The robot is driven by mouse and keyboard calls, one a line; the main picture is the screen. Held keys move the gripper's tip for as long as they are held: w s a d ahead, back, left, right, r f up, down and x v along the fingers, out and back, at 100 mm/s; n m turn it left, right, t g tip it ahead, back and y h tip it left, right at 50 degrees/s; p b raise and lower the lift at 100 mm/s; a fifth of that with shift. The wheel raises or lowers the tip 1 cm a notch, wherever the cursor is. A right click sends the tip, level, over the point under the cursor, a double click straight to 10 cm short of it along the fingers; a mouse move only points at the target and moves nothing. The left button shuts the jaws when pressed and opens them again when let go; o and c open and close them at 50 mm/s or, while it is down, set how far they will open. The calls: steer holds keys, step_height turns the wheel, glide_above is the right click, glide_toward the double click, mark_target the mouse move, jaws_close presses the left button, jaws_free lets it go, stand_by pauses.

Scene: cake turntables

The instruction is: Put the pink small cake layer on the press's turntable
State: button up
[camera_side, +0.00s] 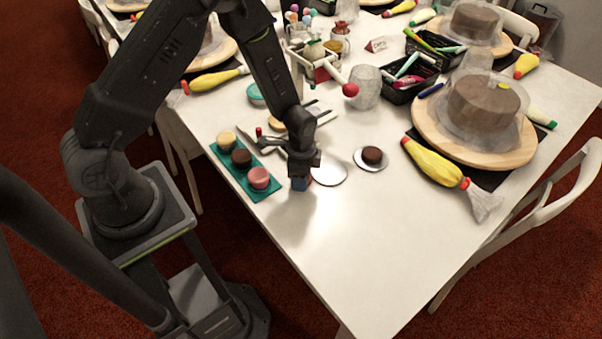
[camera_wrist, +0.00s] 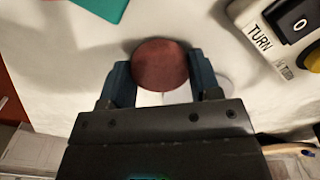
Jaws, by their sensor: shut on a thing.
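My gripper (camera_side: 302,184) points down over the white table, to the right of the teal tray, with its blue fingers low near the table top. In the wrist view my gripper (camera_wrist: 161,88) is shut on a round, dark pinkish-red layer (camera_wrist: 160,64), seen in shadow; the side view mostly hides it. A pink layer (camera_side: 259,178) sits on the tray's near end. A pale flat disc (camera_side: 328,173) lies just right of my gripper; I cannot tell whether it is the press's turntable.
The teal tray (camera_side: 263,191) also holds a brown layer (camera_side: 241,158) and a cream one (camera_side: 226,139). A brown layer (camera_side: 372,155) sits on a small plate at right. A panel marked TURN (camera_wrist: 262,40) is at the wrist view's right. The front table is clear.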

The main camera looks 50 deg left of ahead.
steer(key=o, duration=1)
steer(key=shift+f, duration=0.1)
steer(key=shift+c, duration=0.2)
steer(key=s+r+n+t, duration=0.1)
steer(key=s+r+n, duration=0.1)
steer(key=r, duration=1.1)
steer(key=s+r+n+t, duration=0.1)
steer(key=s+r+n, duration=0.15)
steer(key=r, duration=1.05)
steer(key=s+r+n+t, duration=0.3)
steer(key=s+r, duration=0.5)
steer(key=s, duration=0.3)
steer(key=shift+s+d+r+n, duration=0.2)
steer(key=shift+s+d+n, duration=0.2)
steer(key=shift+n, duration=0.15)
steer(key=shift+o, duration=0.6)
steer(key=shift+s+r+t, duration=0.1)
steer(key=shift+s+t, duration=0.2)
steer(key=shift+s, duration=0.15)
